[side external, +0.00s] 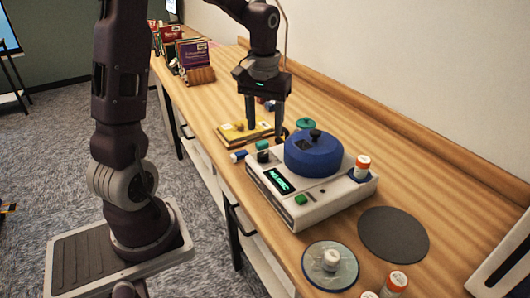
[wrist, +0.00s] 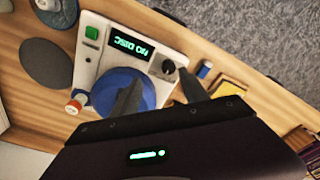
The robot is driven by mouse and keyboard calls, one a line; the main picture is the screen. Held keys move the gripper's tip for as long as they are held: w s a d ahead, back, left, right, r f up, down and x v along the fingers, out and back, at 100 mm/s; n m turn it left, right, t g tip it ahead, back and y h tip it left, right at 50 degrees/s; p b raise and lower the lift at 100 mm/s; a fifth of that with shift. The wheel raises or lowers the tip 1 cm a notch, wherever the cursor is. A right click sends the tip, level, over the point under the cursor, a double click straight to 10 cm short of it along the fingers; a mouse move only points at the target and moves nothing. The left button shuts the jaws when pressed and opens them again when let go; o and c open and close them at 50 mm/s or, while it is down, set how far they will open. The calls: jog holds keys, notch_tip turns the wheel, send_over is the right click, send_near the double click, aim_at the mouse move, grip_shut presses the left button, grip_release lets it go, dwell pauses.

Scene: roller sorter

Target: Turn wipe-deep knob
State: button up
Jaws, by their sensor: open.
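The white sorter (side external: 322,206) stands on the wooden bench with a blue drum (side external: 313,155) on top. A small black knob (wrist: 168,66) with a pale pointer mark sits on its panel beside the lit "NO DISC" display (wrist: 128,48). It also shows in the side view (side external: 263,156), with a teal-green piece just above it. No label for it is readable. My gripper (side external: 265,130) is open and empty, fingers downward, past the knob's end of the sorter in the side view. In the wrist view, the knob appears just beyond the gap between my fingertips (wrist: 161,76).
A yellow book (side external: 240,133) and a blue-capped vial (side external: 238,156) lie close by. A dark round mat (side external: 393,234) and a glassy disc (side external: 330,266) lie at the near end.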

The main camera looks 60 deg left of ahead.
aim_at(263, 154)
jog(key=shift+n+g+h, duration=0.3)
jog(key=shift+n, duration=0.3)
jog(key=a+f, duration=0.1)
jog(key=w+a+f, duration=0.1)
jog(key=a+f, duration=0.1)
jog(key=shift+w+a+f, duration=0.1)
jog(key=shift+a+f, duration=0.05)
jog(key=shift+f, duration=0.15)
notch_tip(263, 154, down, 7)
jog(key=shift+f, duration=0.1)
grip_shut()
